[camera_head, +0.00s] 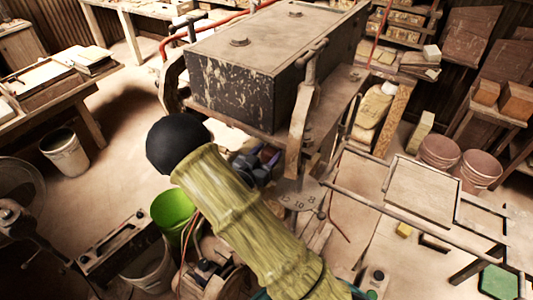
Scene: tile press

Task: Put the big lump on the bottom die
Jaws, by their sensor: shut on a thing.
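My arm, in an olive sleeve with a black ball-shaped joint, crosses the middle of the view. Dark blue-purple parts behind it look like my gripper (260,163), at the front of the press below its heavy black block (245,75). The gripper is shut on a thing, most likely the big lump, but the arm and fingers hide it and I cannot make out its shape. The bottom die is not clearly visible; the arm covers that part of the press. I cannot tell whether the held thing touches the die.
A plate with numbers (297,200) is right of my arm. A green bucket (173,211) and a white bucket (64,152) stand left. A bench with a framed board (424,192), a small yellow block (404,230) and a green piece (498,282) is right. Pinkish buckets (439,151) stand behind.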

